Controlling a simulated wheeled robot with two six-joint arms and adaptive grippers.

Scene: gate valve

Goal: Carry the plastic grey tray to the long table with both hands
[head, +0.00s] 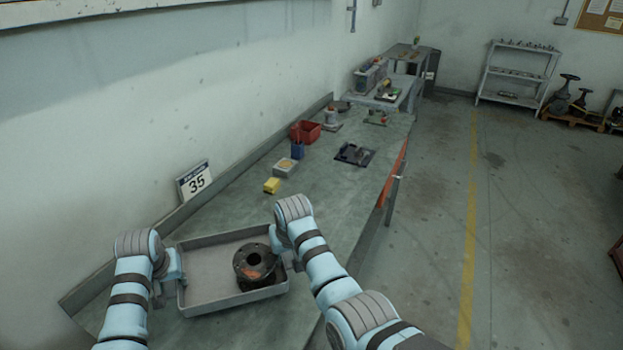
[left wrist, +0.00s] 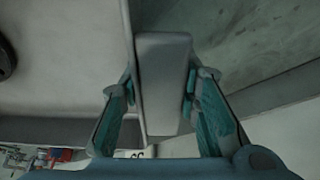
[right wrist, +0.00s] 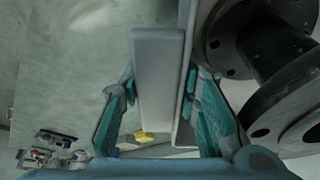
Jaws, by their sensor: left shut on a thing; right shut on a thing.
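The grey plastic tray (head: 212,267) is at the near end of a long green-topped table (head: 335,190). I cannot tell whether it rests on the top or is just above it. A dark flanged valve part (head: 255,266) sits in its right half; it also shows in the right wrist view (right wrist: 275,50). My left gripper (head: 172,275) is shut on the tray's left handle, seen in the left wrist view (left wrist: 163,85). My right gripper (head: 283,248) is shut on the tray's right handle, seen in the right wrist view (right wrist: 157,85).
Further along the table are a yellow block (head: 271,186), a grey box (head: 285,168), a red bin (head: 305,132) and a black plate (head: 354,154). A sign reading 35 (head: 194,181) stands by the wall. The floor (head: 500,230) to the right is clear.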

